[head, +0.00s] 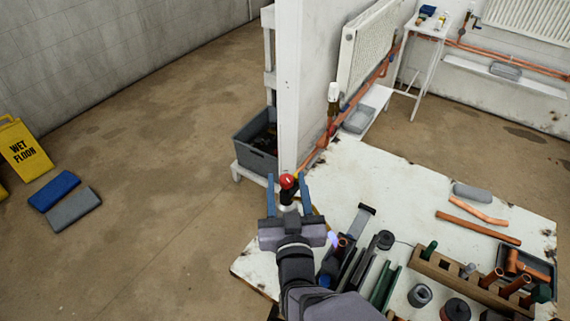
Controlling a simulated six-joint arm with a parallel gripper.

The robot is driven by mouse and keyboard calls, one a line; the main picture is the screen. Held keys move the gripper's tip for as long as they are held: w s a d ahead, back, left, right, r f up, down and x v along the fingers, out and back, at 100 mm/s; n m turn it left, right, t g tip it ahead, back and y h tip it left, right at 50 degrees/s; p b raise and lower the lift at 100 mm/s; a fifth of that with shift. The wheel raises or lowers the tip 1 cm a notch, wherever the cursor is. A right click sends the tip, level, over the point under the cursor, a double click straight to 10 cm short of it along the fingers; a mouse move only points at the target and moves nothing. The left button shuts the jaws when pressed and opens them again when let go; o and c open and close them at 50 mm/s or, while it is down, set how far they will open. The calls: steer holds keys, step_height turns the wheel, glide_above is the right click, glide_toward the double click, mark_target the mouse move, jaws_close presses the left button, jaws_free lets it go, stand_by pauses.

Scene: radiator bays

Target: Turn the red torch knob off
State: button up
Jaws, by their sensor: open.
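My gripper (288,178) is at the lower middle of the head view, over the left corner of the white bench. Its two blue fingers are open and apart. A round red knob (287,181) shows between the fingertips, with a gap on each side. A pale metal part shows just below the knob. The rest of the torch is largely hidden behind my gripper. A small blue-violet glow (334,239), which looks like a flame, shows just right of my gripper. I cannot tell how far the fingers are above or around the knob in depth.
The white bench (385,185) holds copper pipes (477,227), a wooden rack (440,268) and several tools at the right. A partition wall (288,85) stands close beyond my gripper. A grey crate (257,140) is left of it. The bench's middle is clear.

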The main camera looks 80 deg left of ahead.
steer(key=shift+w+a+p, duration=0.2)
steer(key=shift+a+p, duration=0.35)
steer(key=shift+a, duration=0.85)
steer(key=shift+w+a+p, duration=0.15)
steer(key=shift+a+p, duration=0.35)
steer(key=shift+a, duration=0.9)
steer(key=c, duration=1)
